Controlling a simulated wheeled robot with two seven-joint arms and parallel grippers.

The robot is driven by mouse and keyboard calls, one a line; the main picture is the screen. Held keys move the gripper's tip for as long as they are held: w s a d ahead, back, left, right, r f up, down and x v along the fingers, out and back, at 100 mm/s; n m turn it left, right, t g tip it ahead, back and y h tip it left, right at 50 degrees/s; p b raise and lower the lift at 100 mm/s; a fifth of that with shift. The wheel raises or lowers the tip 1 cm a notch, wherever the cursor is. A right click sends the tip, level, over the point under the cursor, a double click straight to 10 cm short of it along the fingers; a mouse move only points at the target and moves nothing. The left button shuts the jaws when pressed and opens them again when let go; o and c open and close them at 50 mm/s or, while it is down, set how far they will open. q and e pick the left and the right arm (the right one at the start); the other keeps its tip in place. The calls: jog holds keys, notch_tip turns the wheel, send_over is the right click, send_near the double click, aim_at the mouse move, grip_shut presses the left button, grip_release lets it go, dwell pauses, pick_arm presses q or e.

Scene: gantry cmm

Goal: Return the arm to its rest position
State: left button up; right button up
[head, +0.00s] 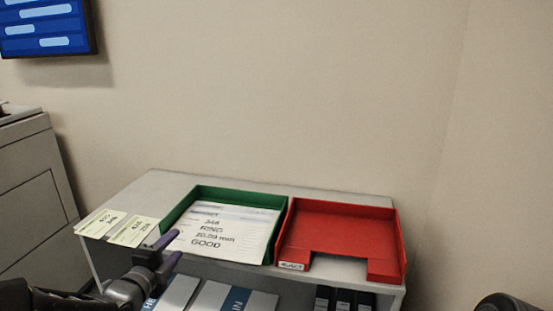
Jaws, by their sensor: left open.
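My left gripper (165,249) is in the head view at the lower left, its dark purple-grey fingers apart and empty. It is in front of the green tray (240,195), near that tray's front left corner. A printed white sheet (222,229) lies in the green tray, with text that reads "RING" and "GOOD". My left arm comes in from the bottom left corner. A dark rounded part shows at the bottom right edge; I cannot tell a right gripper there.
A red tray (342,222), empty, stands right of the green one on a grey shelf unit (160,185). Two pale yellow labels (133,231) lie at its left edge. Binders (342,299) fill the shelf below. A grey cabinet (32,200) and blue screen (45,28) are at left.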

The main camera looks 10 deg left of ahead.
pick_arm(q)
jog(key=s+d+f+n+g+p, duration=0.2)
jog(key=s+d+f+n+g, duration=0.25)
jog(key=f+n, duration=0.55)
jog(key=s+d+f+n+g+p, duration=0.1)
jog(key=s+d+f+n+g, duration=0.45)
jog(key=f, duration=0.65)
jog(key=s+d+f+n+g+p, duration=0.1)
jog(key=s+d+f+g+p, duration=0.1)
jog(key=s+d, duration=0.3)
jog(key=s+d+f+n+g+h+p, duration=0.1)
jog(key=s+d+f, duration=0.3)
jog(key=s, duration=0.7)
jog(key=s+d+f+n+g+h+p, duration=0.1)
jog(key=s+d+f+n+g+p, duration=0.1)
jog(key=s+d, duration=0.4)
jog(key=shift+s+d+f+n+g+p, duration=0.15)
jog(key=shift+s+f+n+g+p, duration=0.25)
jog(key=shift+s, duration=0.6)
